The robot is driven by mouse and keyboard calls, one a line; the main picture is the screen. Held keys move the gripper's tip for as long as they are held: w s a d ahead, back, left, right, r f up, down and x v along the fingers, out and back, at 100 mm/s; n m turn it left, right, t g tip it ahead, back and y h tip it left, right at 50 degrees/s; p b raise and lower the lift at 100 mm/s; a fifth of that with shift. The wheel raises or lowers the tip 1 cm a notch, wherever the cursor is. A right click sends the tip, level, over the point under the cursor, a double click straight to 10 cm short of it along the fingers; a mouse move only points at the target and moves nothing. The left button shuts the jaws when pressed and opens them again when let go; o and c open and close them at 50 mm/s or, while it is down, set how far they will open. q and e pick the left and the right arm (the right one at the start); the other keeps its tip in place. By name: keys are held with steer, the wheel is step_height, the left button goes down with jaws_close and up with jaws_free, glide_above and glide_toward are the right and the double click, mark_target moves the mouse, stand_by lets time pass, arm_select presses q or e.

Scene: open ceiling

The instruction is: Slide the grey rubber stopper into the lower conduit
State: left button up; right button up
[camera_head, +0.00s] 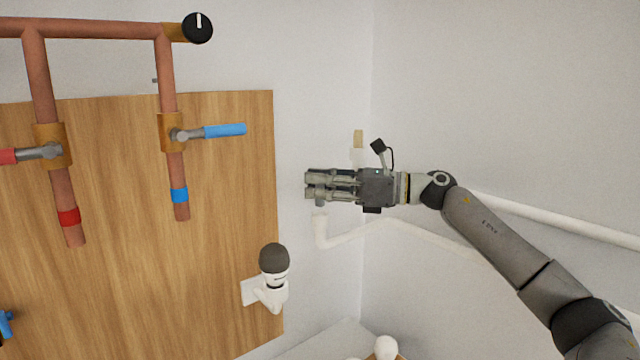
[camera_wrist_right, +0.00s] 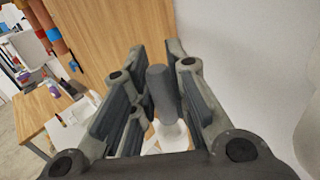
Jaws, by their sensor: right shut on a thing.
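My right gripper (camera_head: 308,186) is in front of the white wall, right of the wooden board, with its fingers pointing left. In the right wrist view, its fingers (camera_wrist_right: 160,85) are shut on the grey rubber stopper (camera_wrist_right: 160,88), a smooth cylinder standing between the pads. A white pipe mouth (camera_wrist_right: 172,135) shows just below the stopper in that view. In the head view, the lower conduit (camera_head: 321,230), a white pipe with an upturned end, is right under the fingers. I cannot tell whether stopper and pipe touch. My left gripper is not in view.
A tan plug (camera_head: 358,138) shows above the gripper. A white bracket (camera_head: 268,293) with a dark rounded cap stands out from the wooden board (camera_head: 120,270). Copper pipes (camera_head: 168,80) with red and blue levers hang at upper left. A white pipe runs along the right wall.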

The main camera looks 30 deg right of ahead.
mark_target(320, 205)
steer(key=shift+f, duration=0.2)
arm_select(q)
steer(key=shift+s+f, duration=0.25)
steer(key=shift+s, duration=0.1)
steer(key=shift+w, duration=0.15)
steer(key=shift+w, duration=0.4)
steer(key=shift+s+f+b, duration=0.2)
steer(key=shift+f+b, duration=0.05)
steer(key=shift+b, duration=0.05)
stand_by(0.5)
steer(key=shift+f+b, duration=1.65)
steer(key=shift+b, duration=0.05)
arm_select(e)
steer(key=shift+f, duration=1.7)
